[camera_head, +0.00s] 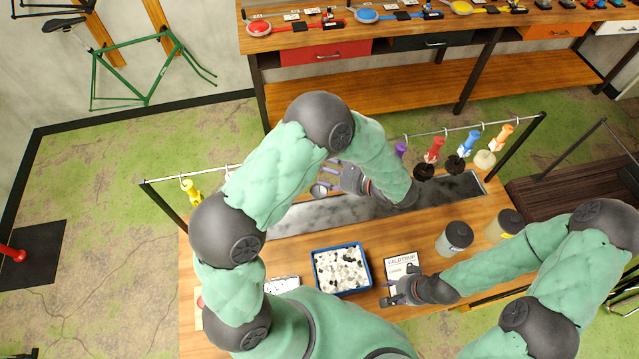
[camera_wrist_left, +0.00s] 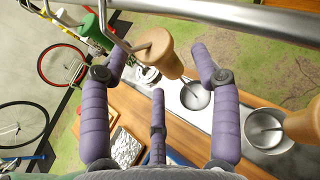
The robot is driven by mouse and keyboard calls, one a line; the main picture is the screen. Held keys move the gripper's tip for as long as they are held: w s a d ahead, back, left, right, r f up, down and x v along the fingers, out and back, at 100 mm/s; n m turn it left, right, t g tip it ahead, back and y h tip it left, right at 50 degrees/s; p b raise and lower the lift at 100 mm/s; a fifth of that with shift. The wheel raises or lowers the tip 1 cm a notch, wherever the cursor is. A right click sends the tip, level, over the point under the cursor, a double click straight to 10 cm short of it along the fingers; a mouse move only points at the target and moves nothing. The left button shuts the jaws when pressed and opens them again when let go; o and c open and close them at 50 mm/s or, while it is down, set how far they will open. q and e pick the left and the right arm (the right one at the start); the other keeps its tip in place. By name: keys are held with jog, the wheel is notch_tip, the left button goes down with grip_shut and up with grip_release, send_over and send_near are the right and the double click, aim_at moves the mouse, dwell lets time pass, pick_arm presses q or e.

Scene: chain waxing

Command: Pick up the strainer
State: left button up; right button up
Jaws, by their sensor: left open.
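A strainer with a tan handle (camera_wrist_left: 155,52) hangs from a hook on the rail; its metal bowl (camera_wrist_left: 195,97) shows below the handle in the left wrist view. My left gripper (camera_wrist_left: 158,70) is open, with its purple fingers on either side of the handle and apart from it. In the head view my left gripper (camera_head: 336,176) is over the far side of the bench and partly hidden by my arm. A second metal bowl (camera_wrist_left: 268,130) hangs to the right under another tan handle (camera_wrist_left: 305,124). My right gripper (camera_head: 395,290) looks open and empty above the bench's near side.
The metal rail (camera_head: 465,129) carries several tools with coloured handles above a long grey trough (camera_head: 300,215). A blue-rimmed tray (camera_head: 341,293), a printed card (camera_head: 400,262) and two lidded jars (camera_head: 455,238) stand on the wooden bench. A tool table (camera_head: 400,44) stands behind.

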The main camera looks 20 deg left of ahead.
pick_arm(q)
jog(key=shift+x, duration=1.45)
jog(key=shift+s+d, duration=0.1)
jog(key=shift+d, duration=0.05)
grip_shut()
